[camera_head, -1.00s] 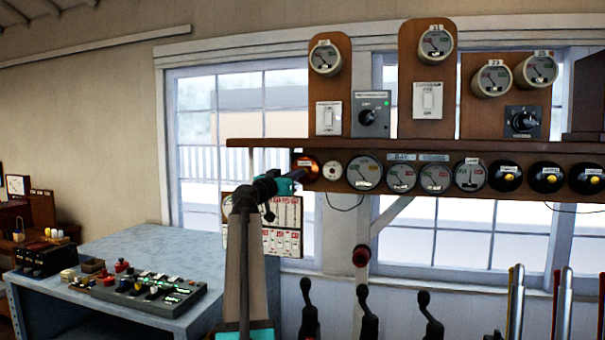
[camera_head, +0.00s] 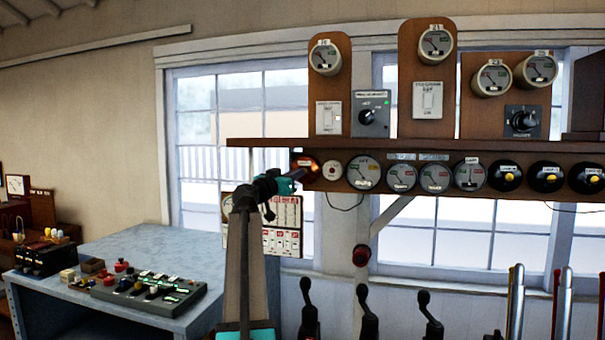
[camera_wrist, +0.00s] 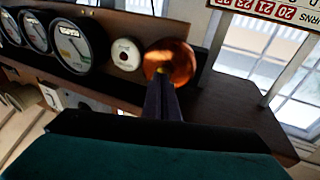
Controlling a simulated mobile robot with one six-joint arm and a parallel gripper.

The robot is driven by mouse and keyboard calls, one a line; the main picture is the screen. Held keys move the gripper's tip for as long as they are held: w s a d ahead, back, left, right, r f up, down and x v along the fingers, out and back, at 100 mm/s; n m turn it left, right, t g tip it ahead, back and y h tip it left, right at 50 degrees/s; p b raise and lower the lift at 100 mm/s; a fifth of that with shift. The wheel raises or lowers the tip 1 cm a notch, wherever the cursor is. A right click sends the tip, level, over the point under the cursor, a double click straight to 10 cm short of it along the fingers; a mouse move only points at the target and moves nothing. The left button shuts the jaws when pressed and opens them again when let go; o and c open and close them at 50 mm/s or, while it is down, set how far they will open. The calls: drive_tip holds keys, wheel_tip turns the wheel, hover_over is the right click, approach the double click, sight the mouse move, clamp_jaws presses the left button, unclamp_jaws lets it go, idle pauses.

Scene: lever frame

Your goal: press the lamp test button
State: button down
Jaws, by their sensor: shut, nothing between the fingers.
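A round copper-coloured dome (camera_head: 306,167) with a small pale label sits at the left end of the row of instruments under the shelf. It also shows in the wrist view (camera_wrist: 174,58). The label is too small to read, so I cannot tell for sure that this is the lamp test button. My gripper (camera_head: 300,174) is shut and empty, with its tips at the front of the dome. In the wrist view my fingers (camera_wrist: 160,84) overlap the dome's lower left part, and I cannot tell whether they touch it.
A small white round fitting (camera_head: 332,170) sits just right of the dome, then a row of round gauges (camera_head: 363,172). The wooden shelf (camera_head: 270,145) runs above. A printed chart (camera_head: 283,222) hangs behind my arm. Black-handled levers (camera_head: 366,298) stand below.

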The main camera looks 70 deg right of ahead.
drive_tip(key=shift+d+b, duration=0.45)
drive_tip(key=shift+d, duration=0.25)
drive_tip(key=shift+a, duration=0.1)
drive_tip(key=shift+a+b, duration=0.5)
drive_tip(key=shift+a, duration=0.2)
drive_tip(key=a+b, duration=0.1)
drive_tip(key=a, duration=0.4)
drive_tip(key=shift+s, duration=0.15)
idle(0.4)
drive_tip(key=shift+a, duration=0.15)
